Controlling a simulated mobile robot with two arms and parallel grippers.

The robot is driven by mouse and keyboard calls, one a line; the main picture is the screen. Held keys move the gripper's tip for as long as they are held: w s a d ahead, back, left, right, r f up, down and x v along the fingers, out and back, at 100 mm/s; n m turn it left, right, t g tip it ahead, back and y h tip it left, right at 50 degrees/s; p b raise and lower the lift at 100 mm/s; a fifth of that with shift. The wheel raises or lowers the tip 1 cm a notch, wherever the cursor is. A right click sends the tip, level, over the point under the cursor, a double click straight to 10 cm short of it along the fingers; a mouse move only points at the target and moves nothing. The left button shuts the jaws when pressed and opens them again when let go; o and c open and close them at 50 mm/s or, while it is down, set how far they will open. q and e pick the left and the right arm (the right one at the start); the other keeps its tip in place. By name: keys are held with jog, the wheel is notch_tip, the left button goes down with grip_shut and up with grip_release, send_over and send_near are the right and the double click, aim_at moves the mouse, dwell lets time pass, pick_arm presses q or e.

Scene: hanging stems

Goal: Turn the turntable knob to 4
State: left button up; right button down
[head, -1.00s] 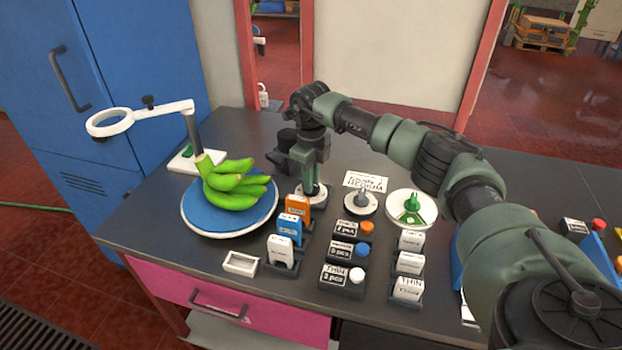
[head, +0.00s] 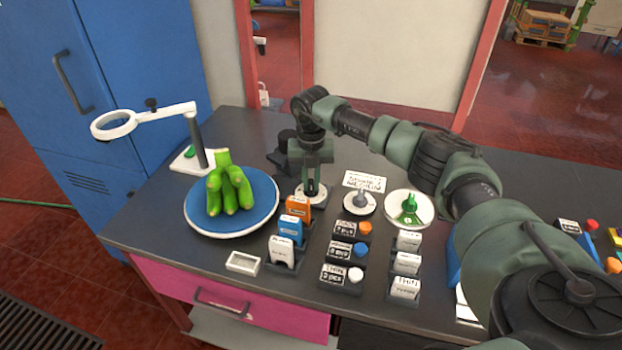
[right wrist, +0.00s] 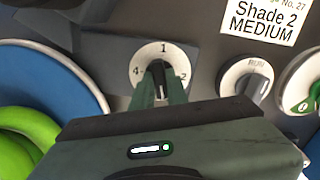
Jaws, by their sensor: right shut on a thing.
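The turntable (head: 193,220) is a round blue disc with a white rim, carrying a bunch of green bananas (head: 230,190). The turntable knob (right wrist: 158,72) is dark and sits on a white dial (right wrist: 142,67). The dial shows 1 at the top, 4 at the left and 2 at the right; its lower part is hidden. My right gripper (right wrist: 161,88) points down and is shut on the knob; in the head view it stands right of the turntable. Which number the knob points to is unclear. My left gripper is out of view.
A second grey knob (head: 360,199) and a green knob (head: 410,206) sit to the right, near a "Shade 2 MEDIUM" card (head: 364,181). Several labelled holders stand in front. A ring magnifier (head: 115,125) stands behind the turntable. An empty white tray (head: 243,263) is near the front edge.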

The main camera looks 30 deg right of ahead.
jog(key=m+p, duration=0.1)
jog(key=m, duration=0.1)
jog(key=m+p, duration=0.1)
jog(key=m, duration=0.2)
jog(key=shift+w+r+m, duration=0.1)
jog(key=shift+r+m, duration=0.1)
jog(key=shift+m, duration=0.1)
jog(key=m+p, duration=0.2)
jog(key=m, duration=0.3)
jog(key=shift+p, duration=0.3)
jog(key=m+p, duration=0.3)
jog(key=m, duration=0.3)
jog(key=m+p, duration=0.3)
jog(key=m, duration=0.1)
jog(key=shift+d+m, duration=0.1)
jog(key=shift+m, duration=0.2)
jog(key=shift+f, duration=0.1)
jog(key=c, duration=1.4)
grip_release()
